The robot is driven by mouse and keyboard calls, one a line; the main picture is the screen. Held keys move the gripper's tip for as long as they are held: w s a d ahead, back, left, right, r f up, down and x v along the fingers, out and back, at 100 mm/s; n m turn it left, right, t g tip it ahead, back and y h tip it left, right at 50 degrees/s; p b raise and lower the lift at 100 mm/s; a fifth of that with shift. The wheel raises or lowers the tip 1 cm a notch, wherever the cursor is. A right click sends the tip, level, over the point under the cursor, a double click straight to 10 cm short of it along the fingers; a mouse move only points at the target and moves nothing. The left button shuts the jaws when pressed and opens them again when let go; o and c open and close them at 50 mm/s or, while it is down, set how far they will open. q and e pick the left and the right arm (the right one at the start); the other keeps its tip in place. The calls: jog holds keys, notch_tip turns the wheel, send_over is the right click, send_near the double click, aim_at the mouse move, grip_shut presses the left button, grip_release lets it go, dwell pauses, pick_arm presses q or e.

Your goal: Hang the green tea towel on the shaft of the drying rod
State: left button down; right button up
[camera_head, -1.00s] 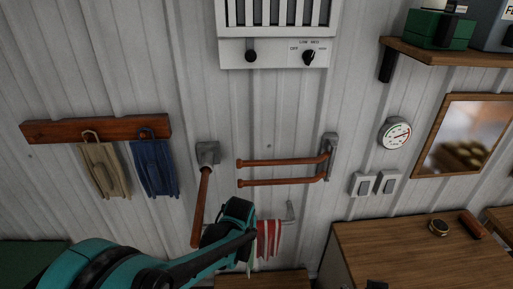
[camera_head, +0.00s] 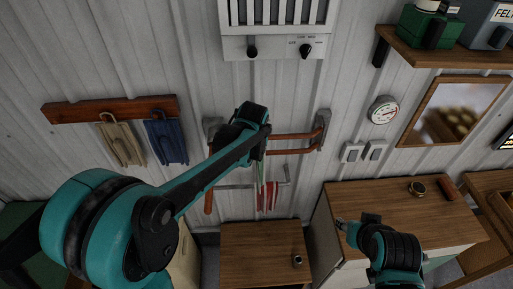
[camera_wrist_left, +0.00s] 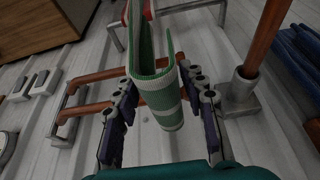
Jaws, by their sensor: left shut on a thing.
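The green tea towel (camera_wrist_left: 165,108) hangs folded between the fingers of my left gripper (camera_wrist_left: 160,82), which is shut on it. In the head view my left gripper (camera_head: 262,150) is in front of the wall, over the twin copper rods (camera_head: 292,137), with a thin strip of green towel (camera_head: 261,172) below it. A single copper rod (camera_head: 208,202) juts from a grey wall plate to its left; it also shows at right in the left wrist view (camera_wrist_left: 266,38). I cannot tell whether the towel touches any rod. My right gripper (camera_head: 345,226) is low at right; its opening is unclear.
A red striped towel (camera_head: 268,196) hangs on a grey rail (camera_head: 236,186) below. A peg board (camera_head: 75,111) holds tan and blue gloves at left. A wooden cabinet top (camera_head: 258,240) and a worktop (camera_head: 385,205) stand below. A heater (camera_head: 275,47) is above.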

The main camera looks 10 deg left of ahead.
pick_arm(q)
jog(key=shift+s+a+p, duration=0.3)
jog(key=shift+s+a, duration=0.3)
jog(key=shift+a, duration=1.7)
jog(key=shift+s+a+p, duration=0.3)
jog(key=shift+s+a, duration=0.25)
jog(key=shift+a, duration=1.8)
jog(key=shift+s+a+p, duration=0.3)
jog(key=shift+s+a, duration=0.3)
jog(key=shift+a, duration=1.7)
jog(key=shift+a+f+b, duration=0.2)
jog(key=shift+f+b, duration=0.05)
jog(key=shift+b, duration=0.05)
notch_tip(320, 180, down, 7)
jog(key=b, duration=0.6)
jog(key=c, duration=0.8)
grip_release()
jog(key=shift+d+r, duration=0.1)
jog(key=shift+r, duration=0.05)
